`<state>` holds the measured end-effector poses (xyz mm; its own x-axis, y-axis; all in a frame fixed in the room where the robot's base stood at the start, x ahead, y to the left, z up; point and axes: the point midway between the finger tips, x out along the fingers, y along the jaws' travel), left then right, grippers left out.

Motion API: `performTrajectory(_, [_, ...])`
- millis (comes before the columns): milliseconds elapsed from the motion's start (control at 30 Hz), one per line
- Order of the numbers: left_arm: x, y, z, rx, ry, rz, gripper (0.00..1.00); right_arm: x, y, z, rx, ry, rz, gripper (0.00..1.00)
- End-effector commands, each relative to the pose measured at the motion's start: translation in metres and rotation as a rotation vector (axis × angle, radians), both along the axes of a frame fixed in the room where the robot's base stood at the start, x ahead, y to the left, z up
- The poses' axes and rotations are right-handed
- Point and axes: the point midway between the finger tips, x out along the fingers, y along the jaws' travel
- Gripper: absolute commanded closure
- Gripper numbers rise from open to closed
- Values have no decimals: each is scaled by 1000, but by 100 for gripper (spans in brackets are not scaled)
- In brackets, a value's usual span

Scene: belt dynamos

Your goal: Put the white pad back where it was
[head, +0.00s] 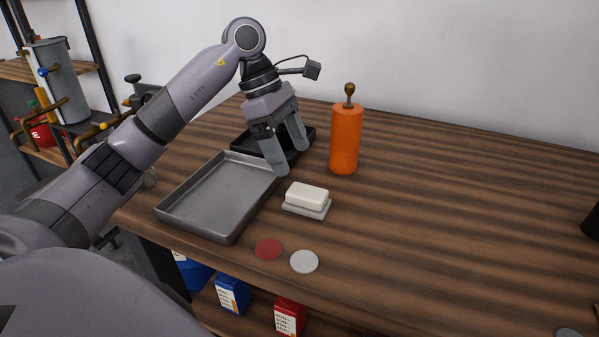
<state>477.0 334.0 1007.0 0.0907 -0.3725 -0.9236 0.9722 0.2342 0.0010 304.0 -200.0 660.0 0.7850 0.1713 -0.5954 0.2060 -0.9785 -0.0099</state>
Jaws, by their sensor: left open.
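A flat round white pad (304,261) lies on the wooden table near its front edge, just right of a round red pad (268,249). A white block (307,194) sits on a thin grey dish (311,211) farther back. My left gripper (290,161) is open and empty, fingers pointing down, behind the white block and beside the tray's far right corner. It is apart from the white pad. My right gripper is out of view.
A grey metal tray (218,198) lies at the left, with a black tray (243,143) behind it, partly hidden by my gripper. An orange cylinder (345,138) with a knob stands at the back. The table's right side (450,220) is mostly clear.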

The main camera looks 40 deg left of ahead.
Motion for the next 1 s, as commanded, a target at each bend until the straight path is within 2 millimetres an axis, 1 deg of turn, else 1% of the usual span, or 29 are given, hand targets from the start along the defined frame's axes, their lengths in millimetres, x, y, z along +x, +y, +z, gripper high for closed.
performTrajectory(33, [0, 3, 7, 1, -3, 1, 17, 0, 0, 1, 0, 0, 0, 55])
performTrajectory(200, [-2, 8, 19, 0, 0, 0, 17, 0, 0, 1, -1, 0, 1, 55])
performTrajectory(800, [-2, 8, 21, 0, 1, 0, 17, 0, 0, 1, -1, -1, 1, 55])
performTrajectory(900, [-2, 8, 28, 0, 1, 0, 17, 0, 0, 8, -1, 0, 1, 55])
performTrajectory(967, [-2, 8, 39, 0, 0, 0, 17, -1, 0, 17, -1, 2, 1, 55])
performTrajectory(1000, [-2, 8, 47, 0, 0, 0, 17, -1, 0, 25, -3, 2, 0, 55])
